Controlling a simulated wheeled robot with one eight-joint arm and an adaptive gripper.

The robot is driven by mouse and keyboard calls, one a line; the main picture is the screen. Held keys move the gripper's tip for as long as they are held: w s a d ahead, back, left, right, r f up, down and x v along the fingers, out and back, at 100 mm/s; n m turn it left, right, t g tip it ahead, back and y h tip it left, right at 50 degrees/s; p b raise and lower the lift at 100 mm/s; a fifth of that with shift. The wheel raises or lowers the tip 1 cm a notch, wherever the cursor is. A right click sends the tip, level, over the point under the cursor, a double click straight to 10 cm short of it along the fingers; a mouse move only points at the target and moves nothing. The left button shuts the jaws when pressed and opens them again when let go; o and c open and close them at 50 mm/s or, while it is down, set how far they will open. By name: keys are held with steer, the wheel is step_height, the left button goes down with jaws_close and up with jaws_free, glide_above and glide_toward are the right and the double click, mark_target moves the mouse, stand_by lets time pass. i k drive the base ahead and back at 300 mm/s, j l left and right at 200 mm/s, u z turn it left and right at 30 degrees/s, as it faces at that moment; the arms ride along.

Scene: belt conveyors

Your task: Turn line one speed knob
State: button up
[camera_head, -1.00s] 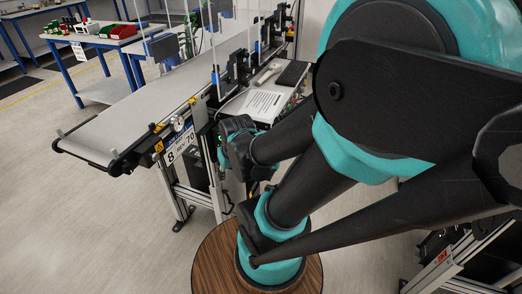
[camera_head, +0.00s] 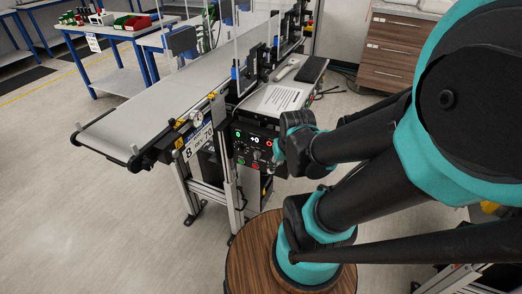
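A belt conveyor (camera_head: 150,102) runs from the left front to the back, with a placard reading 8 and 70 on its near side. A dark control panel (camera_head: 256,139) is fixed to the conveyor frame. It has a small "+0" display, a green light at its left, a red ring at its right and several small controls. I cannot tell which control is the line one speed knob. My gripper (camera_head: 279,152) is at the panel's right edge, seen from behind and partly covering that side. Its fingers are too small and dark to read, and contact is unclear.
A shelf with a paper sheet (camera_head: 276,98) and a dark keyboard (camera_head: 312,69) is above the panel. A round wooden top (camera_head: 247,263) is below my arm. Blue-framed tables with bins (camera_head: 131,22) stand at the back left. The floor at left is clear.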

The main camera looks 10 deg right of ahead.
mark_target(239, 148)
steer(key=k+l+u, duration=0.5)
steer(key=k+u, duration=0.65)
steer(key=k, duration=0.15)
